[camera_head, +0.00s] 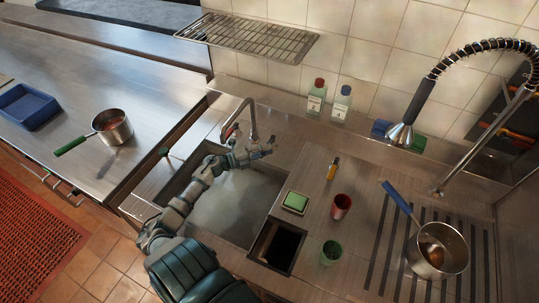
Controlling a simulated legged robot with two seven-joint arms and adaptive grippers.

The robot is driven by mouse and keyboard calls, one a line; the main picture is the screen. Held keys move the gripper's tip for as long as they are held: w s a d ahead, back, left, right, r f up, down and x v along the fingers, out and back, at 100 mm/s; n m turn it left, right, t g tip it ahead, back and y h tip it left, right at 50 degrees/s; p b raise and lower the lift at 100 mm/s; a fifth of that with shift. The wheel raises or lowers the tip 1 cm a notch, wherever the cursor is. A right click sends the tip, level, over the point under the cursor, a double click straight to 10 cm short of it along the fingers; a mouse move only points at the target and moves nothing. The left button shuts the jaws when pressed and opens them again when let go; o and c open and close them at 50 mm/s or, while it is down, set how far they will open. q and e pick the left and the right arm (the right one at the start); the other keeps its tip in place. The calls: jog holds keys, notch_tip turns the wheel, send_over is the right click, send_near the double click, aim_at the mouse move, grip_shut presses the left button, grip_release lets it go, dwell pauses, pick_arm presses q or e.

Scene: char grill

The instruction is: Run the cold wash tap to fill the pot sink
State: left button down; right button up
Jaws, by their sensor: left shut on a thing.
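The wash tap (248,106) has a curved metal spout and stands at the back of the pot sink (225,213). A red-marked handle (229,130) is at the left of its base. My left arm reaches across the sink, and my left gripper (262,150) is shut at the right side of the tap base, on the cold tap handle, which the fingers mostly hide. The sink basin looks pale grey; I cannot tell the water level. No clear stream shows under the spout. My right gripper is out of view.
Two bottles (316,98) stand behind. A spray hose (418,98) hangs right. A wire shelf (250,36) is above.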

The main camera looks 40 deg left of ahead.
pick_arm(q)
jog(key=shift+a+f, duration=0.15)
jog(key=shift+a, duration=0.05)
jog(key=shift+h, duration=0.3)
jog(key=shift+m+g+b, duration=0.3)
jog(key=shift+b, duration=0.05)
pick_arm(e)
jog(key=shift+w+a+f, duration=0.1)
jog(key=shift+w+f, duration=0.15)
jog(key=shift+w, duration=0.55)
pick_arm(q)
jog(key=c, duration=1.2)
grip_release()
jog(key=shift+a, duration=0.15)
jog(key=shift+o, duration=0.2)
jog(key=shift+a, duration=0.15)
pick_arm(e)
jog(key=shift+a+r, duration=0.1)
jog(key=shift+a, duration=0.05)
